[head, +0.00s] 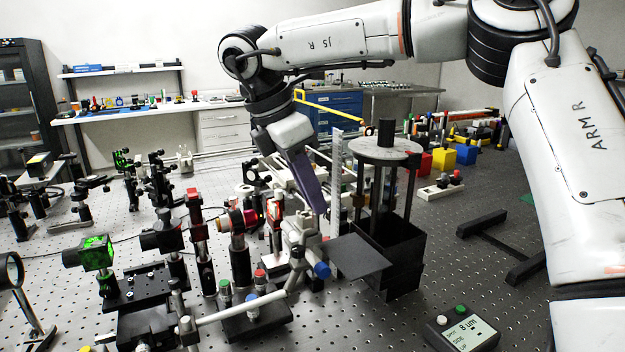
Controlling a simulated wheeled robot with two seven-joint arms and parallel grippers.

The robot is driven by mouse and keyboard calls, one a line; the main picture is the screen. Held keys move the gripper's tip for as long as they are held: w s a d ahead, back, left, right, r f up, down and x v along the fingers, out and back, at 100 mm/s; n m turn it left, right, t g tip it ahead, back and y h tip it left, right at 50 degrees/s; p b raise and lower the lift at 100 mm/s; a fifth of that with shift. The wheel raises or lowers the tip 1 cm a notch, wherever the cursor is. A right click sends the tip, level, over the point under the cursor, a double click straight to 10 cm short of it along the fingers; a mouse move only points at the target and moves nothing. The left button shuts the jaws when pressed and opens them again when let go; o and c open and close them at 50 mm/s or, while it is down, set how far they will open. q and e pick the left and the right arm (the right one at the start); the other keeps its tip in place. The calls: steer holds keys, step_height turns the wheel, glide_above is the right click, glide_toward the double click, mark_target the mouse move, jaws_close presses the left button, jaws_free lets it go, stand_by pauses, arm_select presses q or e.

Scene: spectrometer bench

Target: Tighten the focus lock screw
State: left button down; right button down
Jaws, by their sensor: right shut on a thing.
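My right gripper (318,211) reaches down from the upper middle, and its purple finger (306,180) slants to the top of a grey mount (301,232). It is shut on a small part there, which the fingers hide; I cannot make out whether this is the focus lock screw. A blue knob (321,270) sticks out low on the mount's right side, below the fingertips and apart from them. A silver tube (240,308) runs left from the mount. My left gripper is not in view.
A black frame with a round grey top (376,150) stands close right of the gripper, with a dark plate (359,254) in front. Optics posts (201,240) crowd the left. A display box (462,328) sits at the front right. Perforated bench is bare around it.

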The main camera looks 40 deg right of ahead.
steer(key=m+p, duration=0.1)
steer(key=m+g, duration=0.1)
steer(key=shift+w+r+m+y+p, duration=0.1)
steer(key=shift+r+m+y+p, duration=0.1)
steer(key=shift+m+y+p, duration=0.15)
steer(key=shift+d+m+p, duration=0.1)
steer(key=shift+m+p, duration=0.35)
steer(key=shift+m, duration=0.1)
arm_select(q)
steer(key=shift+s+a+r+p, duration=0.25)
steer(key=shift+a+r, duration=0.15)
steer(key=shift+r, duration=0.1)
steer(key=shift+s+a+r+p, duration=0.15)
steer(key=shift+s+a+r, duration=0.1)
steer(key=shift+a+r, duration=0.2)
arm_select(e)
steer(key=shift+w+f+m+g+y, duration=0.1)
steer(key=shift+m+g+y, duration=0.2)
steer(key=shift+m, duration=0.3)
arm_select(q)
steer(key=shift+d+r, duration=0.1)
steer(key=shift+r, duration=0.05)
arm_select(e)
steer(key=c, duration=1.7)
jaws_free()
steer(key=shift+f, duration=0.1)
steer(key=shift+c, duration=0.2)
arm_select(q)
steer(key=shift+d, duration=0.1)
